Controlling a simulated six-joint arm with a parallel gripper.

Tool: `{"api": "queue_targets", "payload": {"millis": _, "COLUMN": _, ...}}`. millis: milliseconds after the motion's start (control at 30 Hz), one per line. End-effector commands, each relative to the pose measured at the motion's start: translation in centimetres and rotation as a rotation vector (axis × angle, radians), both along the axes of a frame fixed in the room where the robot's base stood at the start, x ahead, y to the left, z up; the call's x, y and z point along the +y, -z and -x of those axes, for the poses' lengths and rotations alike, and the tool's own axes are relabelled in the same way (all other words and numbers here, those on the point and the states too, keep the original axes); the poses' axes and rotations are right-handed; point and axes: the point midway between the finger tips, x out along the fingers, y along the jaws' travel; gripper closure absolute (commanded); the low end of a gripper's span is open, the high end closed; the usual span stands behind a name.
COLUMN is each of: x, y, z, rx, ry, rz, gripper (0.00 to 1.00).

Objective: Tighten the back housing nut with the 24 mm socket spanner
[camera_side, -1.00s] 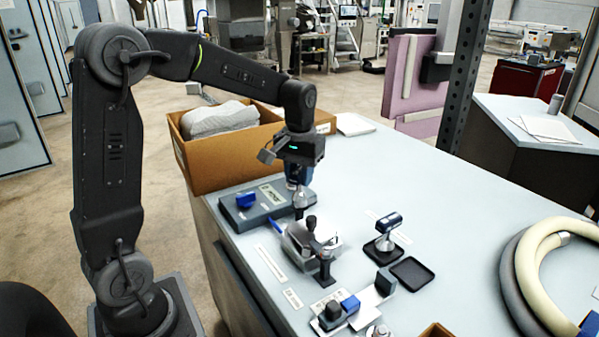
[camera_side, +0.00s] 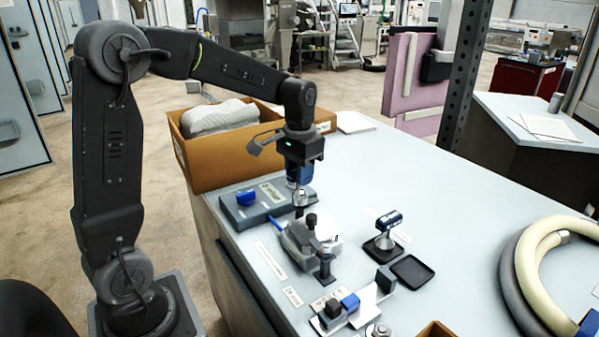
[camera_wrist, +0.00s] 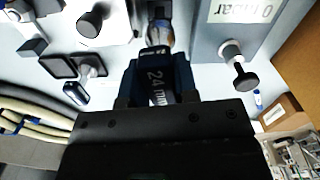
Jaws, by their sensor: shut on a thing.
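My gripper (camera_side: 299,167) is shut on the blue 24 mm socket spanner (camera_side: 299,178), which hangs upright below it. In the wrist view the spanner (camera_wrist: 160,82) shows its "24 mm" label between the jaws. Its metal socket end (camera_side: 299,198) points down at the back side of the grey roller housing (camera_side: 298,240), by the front of the grey block. The back housing nut is hidden at the socket, and I cannot tell how far the socket sits over it. A black knob (camera_side: 311,221) stands on the housing just in front.
A cardboard box (camera_side: 220,160) stands at the back left. A blue-and-silver tool (camera_side: 388,222) stands on a black base to the right, near a black tray (camera_side: 413,272).

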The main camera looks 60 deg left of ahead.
Motion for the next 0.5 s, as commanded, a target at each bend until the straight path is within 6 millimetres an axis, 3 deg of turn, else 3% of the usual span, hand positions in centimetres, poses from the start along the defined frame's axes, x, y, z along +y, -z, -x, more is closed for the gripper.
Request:
{"api": "queue_targets", "payload": {"millis": 200, "x": 0.02, "y": -0.07, "z": -0.03, "rx": -0.002, "ry": 0.214, "rz": 0.000, "gripper": 1.00}}
{"api": "queue_targets", "payload": {"millis": 500, "x": 0.02, "y": -0.08, "z": -0.03, "rx": -0.002, "ry": 0.244, "rz": 0.000, "gripper": 1.00}}
